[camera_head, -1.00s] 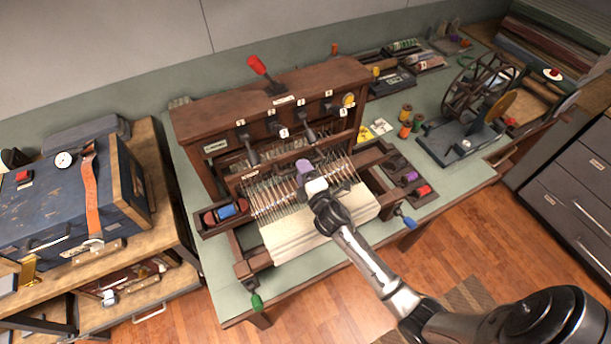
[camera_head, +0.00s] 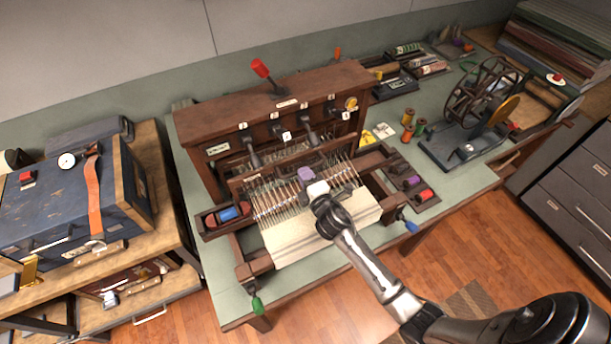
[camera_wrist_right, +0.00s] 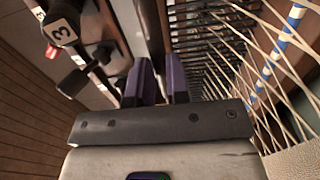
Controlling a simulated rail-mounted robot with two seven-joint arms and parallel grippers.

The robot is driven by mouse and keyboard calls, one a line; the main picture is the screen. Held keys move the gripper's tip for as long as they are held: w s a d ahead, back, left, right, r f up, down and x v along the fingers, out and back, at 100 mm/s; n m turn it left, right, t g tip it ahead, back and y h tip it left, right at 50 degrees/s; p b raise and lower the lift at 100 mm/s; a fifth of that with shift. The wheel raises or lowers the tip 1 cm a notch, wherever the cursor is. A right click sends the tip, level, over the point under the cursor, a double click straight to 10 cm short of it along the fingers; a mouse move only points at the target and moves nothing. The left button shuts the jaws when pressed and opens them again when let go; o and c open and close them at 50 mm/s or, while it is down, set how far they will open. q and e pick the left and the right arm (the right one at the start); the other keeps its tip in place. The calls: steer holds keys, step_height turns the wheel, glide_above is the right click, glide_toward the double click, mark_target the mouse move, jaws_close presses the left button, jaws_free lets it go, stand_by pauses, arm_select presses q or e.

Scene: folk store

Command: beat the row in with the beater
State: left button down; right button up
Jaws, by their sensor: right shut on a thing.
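The loom (camera_head: 270,103) stands on the green table, with pale warp threads running forward to cream woven cloth (camera_head: 325,229). The beater appears to be the dark wooden bar (camera_head: 262,172) across the threads, in front of the upright frame. My right gripper (camera_head: 306,174) is over the warp at this bar, just behind the cloth. In the right wrist view its purple fingers (camera_wrist_right: 160,80) stand close together with a dark brown wooden piece (camera_wrist_right: 156,28) in line between them. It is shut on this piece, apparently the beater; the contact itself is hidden. My left gripper is not in view.
Hanging levers (camera_head: 251,152) and a red-knobbed lever (camera_head: 262,70) are on the loom's frame. Side trays hold a blue spool (camera_head: 228,214) and a red spool (camera_head: 426,195). A spoked winder (camera_head: 482,95) stands at right. Bare green tabletop (camera_head: 455,178) lies right of the loom.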

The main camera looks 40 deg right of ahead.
steer(key=p+v, duration=0.1)
steer(key=v, duration=0.6)
steer(key=shift+s, duration=0.4)
steer(key=shift+v, duration=4.15)
jaws_close()
steer(key=shift+o, duration=0.3)
jaws_free()
steer(key=shift+w, duration=0.1)
steer(key=o, duration=1.1)
steer(key=shift+b+v, duration=0.55)
steer(key=shift+v, duration=3.45)
